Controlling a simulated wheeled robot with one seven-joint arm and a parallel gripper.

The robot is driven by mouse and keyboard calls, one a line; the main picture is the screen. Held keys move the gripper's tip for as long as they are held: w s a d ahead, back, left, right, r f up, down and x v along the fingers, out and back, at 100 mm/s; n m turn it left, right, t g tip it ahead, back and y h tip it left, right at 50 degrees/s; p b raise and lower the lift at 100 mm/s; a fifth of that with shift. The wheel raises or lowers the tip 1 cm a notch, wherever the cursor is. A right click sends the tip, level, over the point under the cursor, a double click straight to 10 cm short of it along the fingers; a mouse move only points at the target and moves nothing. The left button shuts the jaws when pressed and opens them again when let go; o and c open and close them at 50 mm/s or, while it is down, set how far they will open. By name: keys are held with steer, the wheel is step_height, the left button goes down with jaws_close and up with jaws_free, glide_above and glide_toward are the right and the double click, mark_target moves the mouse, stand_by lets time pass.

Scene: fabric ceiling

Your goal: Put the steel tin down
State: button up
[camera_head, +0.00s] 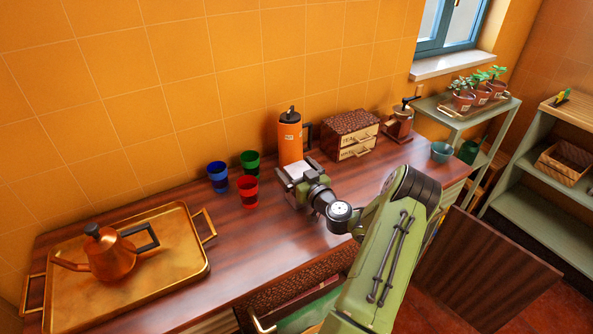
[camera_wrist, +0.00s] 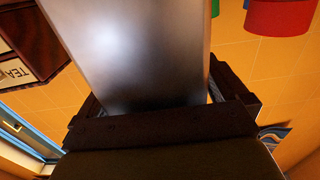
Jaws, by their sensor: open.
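The steel tin (camera_head: 299,169) shows its pale square top in the head view, on the counter side of the room between the jaws of my gripper (camera_head: 293,178). In the wrist view the tin (camera_wrist: 140,50) is a large, smooth grey metal face filling the upper middle. My gripper (camera_wrist: 160,112) is open, with its dark fingers on either side of the tin. The gripper hides the tin's lower part in the head view, so its contact with the wooden counter (camera_head: 260,245) cannot be seen.
An orange flask (camera_head: 290,140) stands close behind the tin. Blue (camera_head: 218,177), green (camera_head: 250,163) and red (camera_head: 247,192) cups stand to its left, a tea box (camera_head: 352,135) to its right. A brass tray (camera_head: 180,240) holds a copper kettle (camera_head: 112,258). Counter in front of the cups is clear.

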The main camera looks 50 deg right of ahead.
steer(key=shift+r, duration=0.15)
steer(key=b+v, duration=0.3)
steer(key=v, duration=0.2)
steer(key=b+v, duration=0.4)
steer(key=v, duration=0.1)
steer(key=f+b+v, duration=0.1)
steer(key=b+v, duration=0.2)
steer(key=v, duration=0.2)
steer(key=shift+s+d+f+b, duration=0.1)
steer(key=shift+d+b, duration=0.05)
steer(key=shift+b, duration=0.2)
steer(key=p+x, duration=0.1)
steer(key=x, duration=0.4)
steer(key=p+x, duration=0.1)
steer(key=x, duration=0.4)
steer(key=r+p+x, duration=0.1)
steer(key=x, duration=0.4)
steer(key=shift+w, duration=0.2)
steer(key=c, duration=1.3)
step_height(320, 180, up, 10)
steer(key=p, duration=0.3)
